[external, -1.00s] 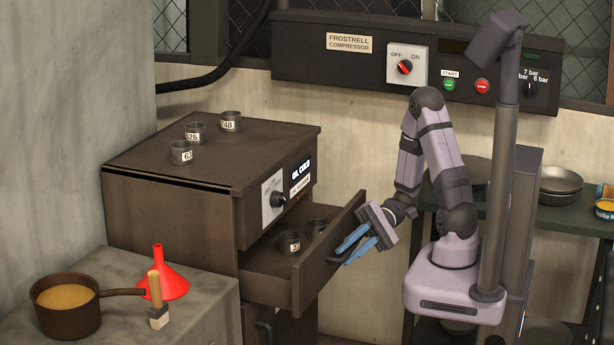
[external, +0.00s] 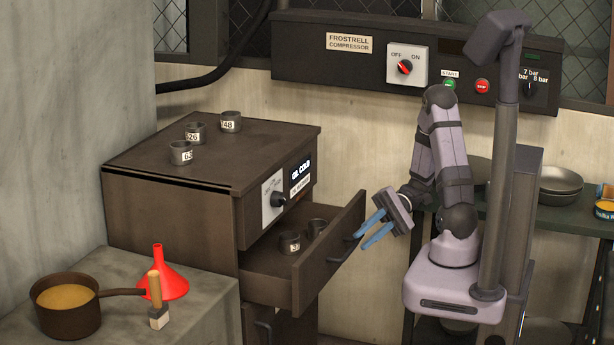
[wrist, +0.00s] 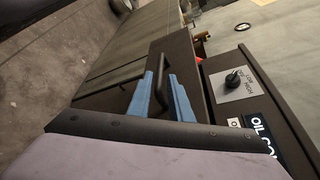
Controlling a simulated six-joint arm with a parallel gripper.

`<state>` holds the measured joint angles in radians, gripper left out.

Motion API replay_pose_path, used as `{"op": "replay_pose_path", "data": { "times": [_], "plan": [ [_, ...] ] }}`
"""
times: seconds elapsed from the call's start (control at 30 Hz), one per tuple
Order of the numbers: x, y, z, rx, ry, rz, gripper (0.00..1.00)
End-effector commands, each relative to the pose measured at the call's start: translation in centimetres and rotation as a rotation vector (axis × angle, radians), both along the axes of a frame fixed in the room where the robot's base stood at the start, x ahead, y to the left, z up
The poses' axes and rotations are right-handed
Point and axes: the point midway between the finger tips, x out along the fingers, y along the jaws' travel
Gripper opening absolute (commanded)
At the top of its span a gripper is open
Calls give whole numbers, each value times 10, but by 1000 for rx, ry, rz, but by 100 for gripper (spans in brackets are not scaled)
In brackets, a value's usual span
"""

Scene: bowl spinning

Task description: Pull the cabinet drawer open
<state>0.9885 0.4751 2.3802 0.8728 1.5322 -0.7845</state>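The dark brown cabinet (external: 185,215) stands at the centre left in the external view. Its upper drawer (external: 268,283) is pulled out, showing its inside with small dark cups (external: 290,242) in it. The dark bar handle (external: 342,252) is on the drawer's front; it also shows in the wrist view (wrist: 160,72).
Several numbered cups (external: 195,132) stand on the cabinet top. A knob panel (external: 274,198) is above the drawer. A saucepan (external: 68,305), a red funnel (external: 163,280) and a brush (external: 157,305) sit on the left counter. A compressor panel (external: 345,70) is on the back wall.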

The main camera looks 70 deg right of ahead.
Motion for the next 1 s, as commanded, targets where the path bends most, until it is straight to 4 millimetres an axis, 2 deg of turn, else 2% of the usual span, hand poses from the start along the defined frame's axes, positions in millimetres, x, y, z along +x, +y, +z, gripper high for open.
{"op": "replay_pose_path", "data": {
  "times": [0.1,0.17,0.2,0.37,0.57,0.67,0.77,1.0],
  "plan": [
    [0,0,0,0,0,0,16],
    [0,0,0,-1,-1,2,2],
    [0,0,1,-3,0,6,0],
    [-1,-1,9,-39,8,69,0],
    [-1,-10,35,-186,41,293,0],
    [5,-22,56,-324,65,456,0],
    [20,-39,82,-500,84,616,0],
    [87,-72,161,-951,77,855,0]
  ]
}}
